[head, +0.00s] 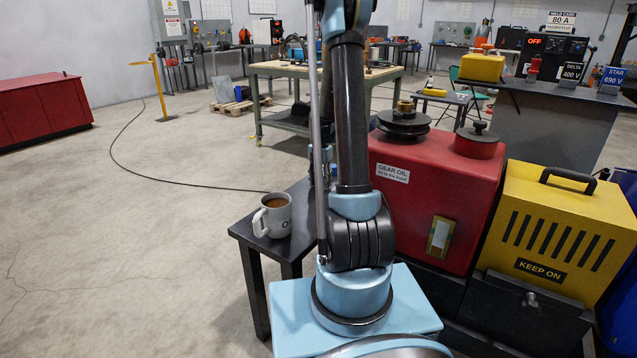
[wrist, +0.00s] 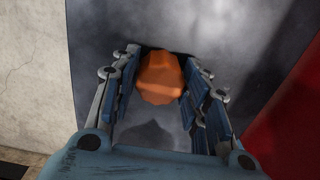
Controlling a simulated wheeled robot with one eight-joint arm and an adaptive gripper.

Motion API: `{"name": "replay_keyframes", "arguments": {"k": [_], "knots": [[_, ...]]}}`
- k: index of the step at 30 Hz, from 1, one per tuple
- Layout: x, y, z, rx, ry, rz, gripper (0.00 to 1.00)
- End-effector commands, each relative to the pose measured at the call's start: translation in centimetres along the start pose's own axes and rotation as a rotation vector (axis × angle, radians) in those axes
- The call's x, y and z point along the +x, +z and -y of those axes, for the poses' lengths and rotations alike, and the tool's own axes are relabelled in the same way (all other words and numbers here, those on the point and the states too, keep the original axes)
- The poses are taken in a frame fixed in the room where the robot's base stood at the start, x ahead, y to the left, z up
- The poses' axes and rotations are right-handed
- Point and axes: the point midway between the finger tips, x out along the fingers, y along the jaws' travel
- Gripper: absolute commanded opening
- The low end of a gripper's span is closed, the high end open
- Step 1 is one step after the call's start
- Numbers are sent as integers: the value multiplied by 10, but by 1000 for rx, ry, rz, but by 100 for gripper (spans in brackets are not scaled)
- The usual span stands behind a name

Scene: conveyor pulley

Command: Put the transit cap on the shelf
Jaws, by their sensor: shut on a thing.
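An orange rounded piece, which looks like the transit cap (wrist: 161,79), sits between the fingertips of my gripper (wrist: 162,68) in the wrist view. The fingers are closed on its two sides. Below it is a dark grey flat top, which looks like the small dark table (head: 297,218) beside the red gear oil box; I cannot tell if this is the shelf. The wrist view does not show clearly whether the cap touches that top. In the head view my arm hides the cap and most of my gripper.
A grey mug (head: 272,216) of brown drink stands on the dark table's left end. The red gear oil box (head: 432,190) borders it on the right, with a yellow box (head: 556,228) beyond.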

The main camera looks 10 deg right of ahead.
Motion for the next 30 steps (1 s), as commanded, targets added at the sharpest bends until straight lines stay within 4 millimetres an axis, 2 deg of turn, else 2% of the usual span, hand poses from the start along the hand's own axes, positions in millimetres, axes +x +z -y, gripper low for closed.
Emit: {"name": "replay_keyframes", "arguments": {"k": [7,8,10,23,30], "knots": [[1,0,0,0,0,0,0],[1,0,0,0,0,0,46],[1,0,0,0,0,0,62],[-2,0,0,1,0,0,62],[-29,0,0,1,0,0,62]]}}
